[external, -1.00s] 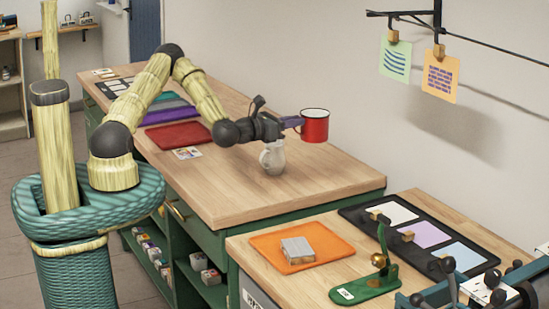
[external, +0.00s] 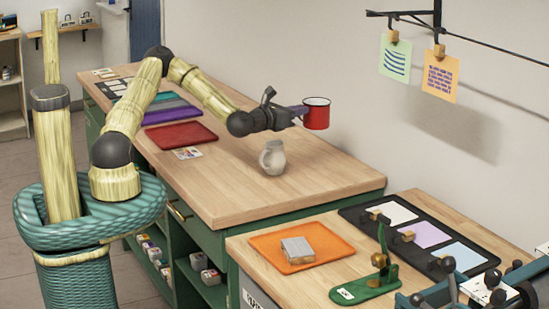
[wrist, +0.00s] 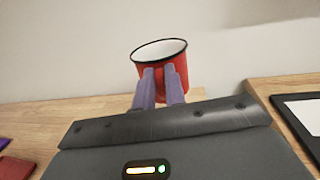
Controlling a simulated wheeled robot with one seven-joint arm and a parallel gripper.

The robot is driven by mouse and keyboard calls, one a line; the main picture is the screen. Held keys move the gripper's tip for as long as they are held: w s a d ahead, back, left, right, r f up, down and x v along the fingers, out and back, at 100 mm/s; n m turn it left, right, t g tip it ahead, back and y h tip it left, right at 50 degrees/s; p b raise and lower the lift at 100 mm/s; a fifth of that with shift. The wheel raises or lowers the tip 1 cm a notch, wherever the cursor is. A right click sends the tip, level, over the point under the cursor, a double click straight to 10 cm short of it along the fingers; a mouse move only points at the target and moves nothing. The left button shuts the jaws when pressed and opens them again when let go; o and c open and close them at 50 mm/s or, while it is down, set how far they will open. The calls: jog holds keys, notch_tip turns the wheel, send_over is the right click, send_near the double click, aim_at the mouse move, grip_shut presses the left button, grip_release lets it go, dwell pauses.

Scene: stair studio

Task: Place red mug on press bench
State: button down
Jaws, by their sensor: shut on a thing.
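The red mug (external: 317,116) has a white inside and a dark rim, and is held upright in the air above the wooden bench near the wall. My gripper (external: 300,112) is shut on it from the left. In the wrist view my gripper's purple fingers (wrist: 160,87) close together against the near side of the red mug (wrist: 180,68); its handle is not clearly visible. The press bench (external: 245,244) is the nearer wooden bench at the lower right, with a green hand press (external: 366,288) on it. The mug is apart from that bench.
A pale jug (external: 272,158) stands on the longer bench (external: 230,200), below and left of the mug. The press bench holds an orange tray (external: 268,256) with a grey block (external: 297,250), and a black tray (external: 350,216) with coloured sheets. Cards hang from a wall rail (external: 495,52).

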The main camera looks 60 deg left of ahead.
jog(key=w+a+f+n+g+y+b, duration=0.1)
jog(key=w+a+n+y+b, duration=0.1)
jog(key=a, duration=0.8)
jog(key=w+a+f+n+y+b, duration=0.1)
jog(key=w+a+y+b, duration=0.15)
jog(key=a, duration=0.75)
jog(key=w+a+f+n+g+y+b, duration=0.1)
jog(key=w+a+f+n+y+b, duration=0.15)
jog(key=a, duration=0.85)
jog(key=s+a+r+n+g+y+b, duration=0.1)
jog(key=s+a+r+b, duration=0.2)
jog(key=a, duration=0.5)
jog(key=s+a+r+g+y+b, duration=0.1)
jog(key=s+a+r, duration=0.1)
jog(key=s+a, duration=0.35)
jog(key=s+a+r+n+g+y+b, duration=0.1)
jog(key=s+a+r+b, duration=0.15)
jog(key=a, duration=0.75)
notch_tip(320, 180, down, 10)
jog(key=shift+d, duration=0.25)
jog(key=shift+w, duration=0.1)
notch_tip(320, 180, down, 6)
jog(key=shift+f, duration=0.2)
jog(key=shift+f, duration=1.85)
